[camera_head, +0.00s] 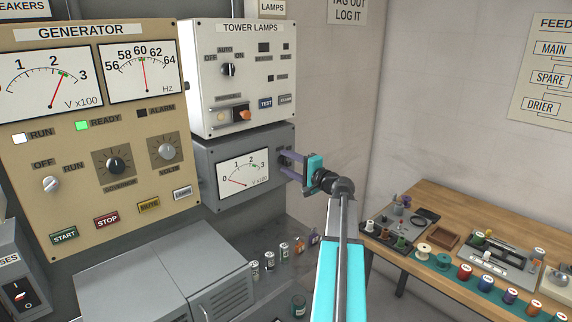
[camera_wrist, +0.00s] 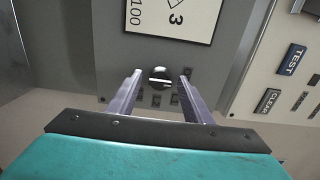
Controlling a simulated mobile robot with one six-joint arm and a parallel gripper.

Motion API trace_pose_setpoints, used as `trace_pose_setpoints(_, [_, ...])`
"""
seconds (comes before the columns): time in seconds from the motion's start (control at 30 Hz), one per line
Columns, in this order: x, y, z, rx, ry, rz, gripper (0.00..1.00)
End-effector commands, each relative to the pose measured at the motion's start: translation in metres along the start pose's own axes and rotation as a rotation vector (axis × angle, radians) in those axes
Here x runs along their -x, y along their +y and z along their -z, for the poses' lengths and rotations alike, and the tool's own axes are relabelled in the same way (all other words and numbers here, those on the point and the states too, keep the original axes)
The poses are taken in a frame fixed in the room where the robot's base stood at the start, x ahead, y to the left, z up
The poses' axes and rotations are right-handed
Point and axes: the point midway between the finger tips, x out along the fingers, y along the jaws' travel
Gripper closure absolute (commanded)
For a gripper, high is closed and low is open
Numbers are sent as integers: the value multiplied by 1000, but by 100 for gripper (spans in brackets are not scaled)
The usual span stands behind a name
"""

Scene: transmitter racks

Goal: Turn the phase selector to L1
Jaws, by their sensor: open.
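The phase selector (camera_wrist: 160,76) is a small round dark knob with a pale bar across it, on the grey meter panel (camera_head: 215,153) below the tower lamps box. In the wrist view its bar lies level across the picture. Small dark labels (camera_wrist: 156,100) beside it are too small to read. My gripper (camera_head: 285,160) is open, its two purple fingers pointing at the panel. In the wrist view the fingertips lie on either side of the knob, apart from it. I cannot tell how deep they reach. In the head view the fingers largely hide the knob.
The panel's voltmeter (camera_head: 243,172) is left of my gripper. The tower lamps box (camera_head: 215,110) with its TEST button (camera_head: 265,103) is just above. The tan generator panel (camera_head: 130,205) stands left. Cans (camera_head: 269,262) sit on a ledge below; a wooden workbench (camera_head: 460,210) stands right.

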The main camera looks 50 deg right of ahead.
Motion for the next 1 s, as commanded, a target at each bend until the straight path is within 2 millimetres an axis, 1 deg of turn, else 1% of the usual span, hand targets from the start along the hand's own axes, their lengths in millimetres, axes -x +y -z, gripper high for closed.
trace_pose_setpoints(0.13, [0, 0, 0, 0, 0, 0, 54])
trace_pose_setpoints(0.17, [0, 0, 0, 0, 0, 0, 56])
trace_pose_setpoints(0.3, [1, 0, 0, 0, 1, 0, 80])
trace_pose_setpoints(0.4, [1, 0, 1, 0, 1, 0, 95])
trace_pose_setpoints(0.43, [6, 0, -23, 1, -1, 0, 95])
trace_pose_setpoints(0.47, [3, 0, -13, 1, 0, 0, 95])
trace_pose_setpoints(0.53, [0, 0, -7, -1, -4, -1, 95])
trace_pose_setpoints(0.77, [-1, 0, -2, -38, -3, -1, 95])
trace_pose_setpoints(1.0, [-1, 0, 1, -149, 2, 1, 95])
